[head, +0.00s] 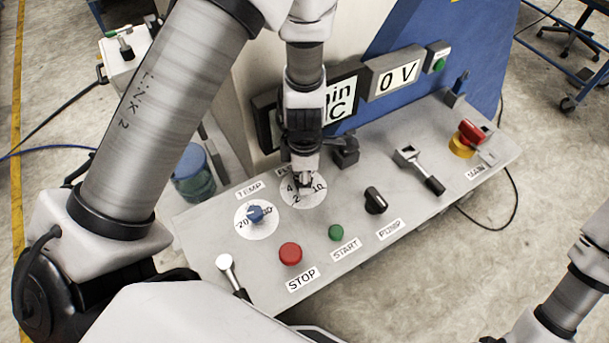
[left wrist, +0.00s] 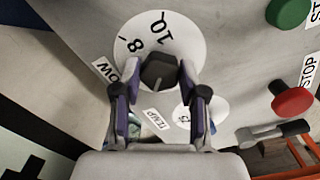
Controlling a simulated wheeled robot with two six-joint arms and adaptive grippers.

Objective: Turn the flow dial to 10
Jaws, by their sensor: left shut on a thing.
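The flow dial (head: 315,200) is a white disc with printed numbers on the grey panel. In the left wrist view the disc (left wrist: 185,30) shows 8 and 10, and its dark faceted knob (left wrist: 160,69) sits at the centre. My left gripper (head: 304,183) comes down over the dial from above. In the left wrist view its two fingers (left wrist: 160,78) are closed on opposite sides of the knob. A short pale line shows on the knob, but I cannot tell which number the pointer marks. The gripper hides part of the dial in the head view. My right gripper is out of view.
The TEMP dial (head: 256,214) with a blue knob is beside it. A red STOP button (head: 290,254), green START button (head: 336,232) and black PUMP switch (head: 375,200) are nearer the front. Displays (head: 394,76) stand behind; a lever (head: 420,171) is to the right.

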